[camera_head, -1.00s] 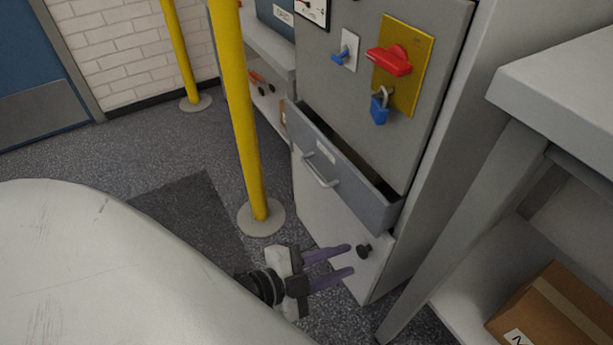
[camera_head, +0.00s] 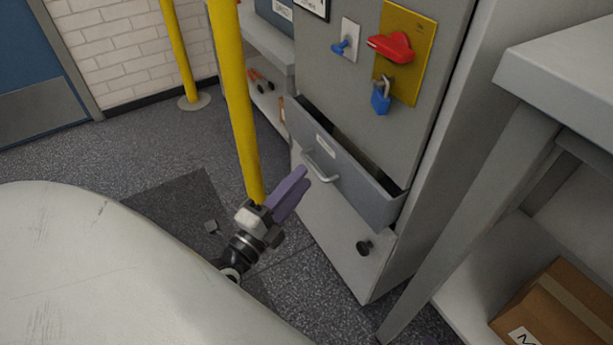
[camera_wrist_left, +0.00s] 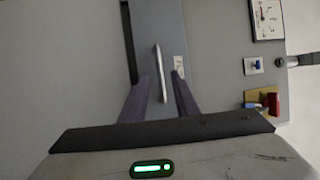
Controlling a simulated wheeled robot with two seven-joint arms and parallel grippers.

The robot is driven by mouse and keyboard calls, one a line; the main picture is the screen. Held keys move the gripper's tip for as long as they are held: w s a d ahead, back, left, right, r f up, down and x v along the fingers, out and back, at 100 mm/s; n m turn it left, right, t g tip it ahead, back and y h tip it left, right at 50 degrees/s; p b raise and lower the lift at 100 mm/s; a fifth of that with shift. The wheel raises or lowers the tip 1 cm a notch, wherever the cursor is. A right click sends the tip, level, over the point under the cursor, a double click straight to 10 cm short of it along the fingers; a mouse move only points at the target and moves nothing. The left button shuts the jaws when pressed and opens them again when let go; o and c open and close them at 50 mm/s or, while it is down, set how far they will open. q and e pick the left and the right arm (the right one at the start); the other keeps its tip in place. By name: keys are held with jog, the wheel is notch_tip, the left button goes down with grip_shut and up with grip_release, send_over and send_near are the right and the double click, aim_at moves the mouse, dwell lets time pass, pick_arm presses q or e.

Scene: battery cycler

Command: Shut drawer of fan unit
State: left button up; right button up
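The grey drawer (camera_head: 360,189) of the fan unit stands partly pulled out of the cabinet front, its open top showing. Its silver bar handle (camera_head: 320,169) is on the drawer face; it also shows in the left wrist view (camera_wrist_left: 159,61). My left gripper (camera_head: 303,177) points up at the handle in the head view. In the left wrist view its two purple fingers (camera_wrist_left: 160,78) are apart, with the lower end of the handle appearing between them. Contact cannot be told. My right gripper is not in view.
The cabinet panel (camera_head: 350,80) carries a red switch (camera_head: 391,46) and a blue padlock (camera_head: 381,97). A black knob (camera_head: 364,247) sits below the drawer. A yellow post (camera_head: 238,110) stands left of the drawer. A bench (camera_head: 560,85) with a cardboard box (camera_head: 560,308) is at right.

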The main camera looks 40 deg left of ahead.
pick_arm(q)
jog(key=w, duration=0.3)
jog(key=shift+w+r+b, duration=0.1)
jog(key=shift+r+b, duration=0.2)
jog(key=shift+c, duration=0.3)
grip_shut()
